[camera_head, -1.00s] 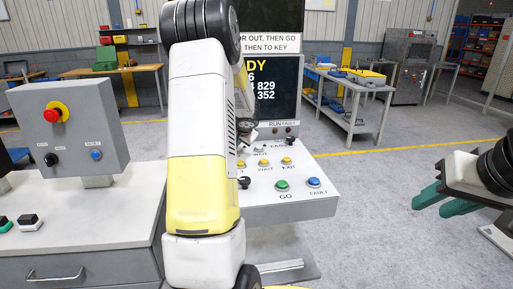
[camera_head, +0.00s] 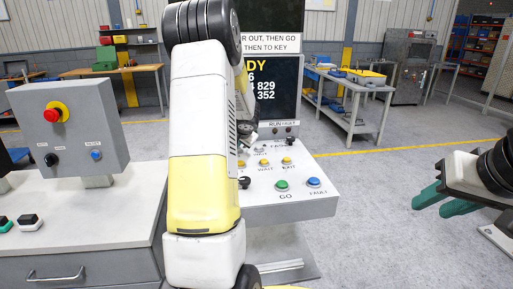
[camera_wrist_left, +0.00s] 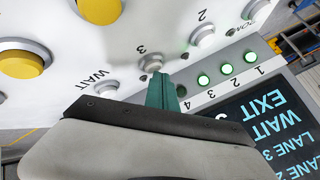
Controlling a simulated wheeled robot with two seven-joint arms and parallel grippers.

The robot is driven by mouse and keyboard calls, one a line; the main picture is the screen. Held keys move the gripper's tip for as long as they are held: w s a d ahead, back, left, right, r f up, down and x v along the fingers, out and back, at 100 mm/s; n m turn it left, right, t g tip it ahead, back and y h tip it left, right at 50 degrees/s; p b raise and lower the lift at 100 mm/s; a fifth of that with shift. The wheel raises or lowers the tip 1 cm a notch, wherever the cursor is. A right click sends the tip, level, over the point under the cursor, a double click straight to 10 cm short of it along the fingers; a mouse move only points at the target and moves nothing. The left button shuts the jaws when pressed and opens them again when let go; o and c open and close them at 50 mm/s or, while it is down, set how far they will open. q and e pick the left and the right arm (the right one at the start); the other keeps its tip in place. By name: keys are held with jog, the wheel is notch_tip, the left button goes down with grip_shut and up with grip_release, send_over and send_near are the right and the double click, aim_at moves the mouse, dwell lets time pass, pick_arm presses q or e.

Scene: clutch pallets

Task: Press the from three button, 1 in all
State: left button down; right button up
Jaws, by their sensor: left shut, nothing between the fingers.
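In the left wrist view, a small grey button (camera_wrist_left: 151,62) marked 3 stands on the white panel. The green fingertips of my left gripper (camera_wrist_left: 164,84) are shut, with nothing between them, and are right by this button. I cannot tell whether they touch it. In the head view my left arm covers much of the white console (camera_head: 285,211), including the button area. My right gripper (camera_head: 443,202) is open and empty, well to the right of the console.
A similar button marked 2 (camera_wrist_left: 202,36) and green lamps (camera_wrist_left: 227,68) sit close by. Large yellow buttons (camera_wrist_left: 22,62) lie to the left. Green GO (camera_head: 282,185) and blue FAULT (camera_head: 313,182) buttons are on the console front. A grey control box (camera_head: 70,128) stands left.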

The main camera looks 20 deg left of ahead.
pick_arm(q)
jog(key=shift+f, duration=0.15)
dwell(0.3)
jog(key=shift+r, duration=0.9)
jog(key=shift+r, duration=0.1)
jog(key=shift+r, duration=2.4)
